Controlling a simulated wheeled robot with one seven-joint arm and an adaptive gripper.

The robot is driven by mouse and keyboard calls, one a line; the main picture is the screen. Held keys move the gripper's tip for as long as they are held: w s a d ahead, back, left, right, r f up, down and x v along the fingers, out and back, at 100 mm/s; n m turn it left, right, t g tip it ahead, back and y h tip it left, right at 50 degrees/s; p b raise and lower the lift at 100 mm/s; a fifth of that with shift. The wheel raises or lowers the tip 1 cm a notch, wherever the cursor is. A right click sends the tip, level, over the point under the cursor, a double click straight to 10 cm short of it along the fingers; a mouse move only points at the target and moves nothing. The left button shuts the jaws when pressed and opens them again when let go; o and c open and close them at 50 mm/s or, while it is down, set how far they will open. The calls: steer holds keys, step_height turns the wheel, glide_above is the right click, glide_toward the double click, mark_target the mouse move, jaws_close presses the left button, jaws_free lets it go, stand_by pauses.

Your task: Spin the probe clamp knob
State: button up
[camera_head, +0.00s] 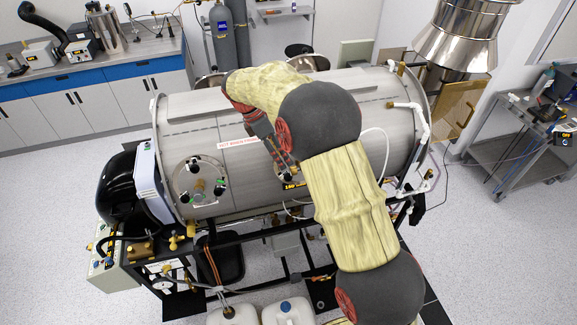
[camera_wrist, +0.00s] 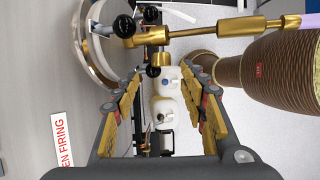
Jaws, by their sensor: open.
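A brass probe rod (camera_wrist: 215,33) runs across the top of the wrist view and ends in a brass clamp fitting (camera_wrist: 160,59). A small round black knob (camera_wrist: 153,71) sits at this fitting, apparently the probe clamp knob. My gripper (camera_wrist: 163,75) is open, with its yellow-padded fingers on either side of the view and the knob beyond, nearer the left fingertip. I cannot tell whether they touch. In the head view, my gripper (camera_head: 284,165) points down at the front of the steel chamber (camera_head: 240,125), and my arm hides much of that area.
Other black knobs (camera_wrist: 123,26) surround a round port (camera_wrist: 95,45) close to the left finger. A second port (camera_head: 200,181) with black knobs is on the chamber's left. White jugs (camera_head: 290,312) stand below in front.

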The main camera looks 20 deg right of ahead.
steer(key=shift+p+x, duration=0.75)
steer(key=shift+x, duration=2.35)
steer(key=shift+s, duration=0.15)
steer(key=shift+c, duration=1.1)
jaws_close()
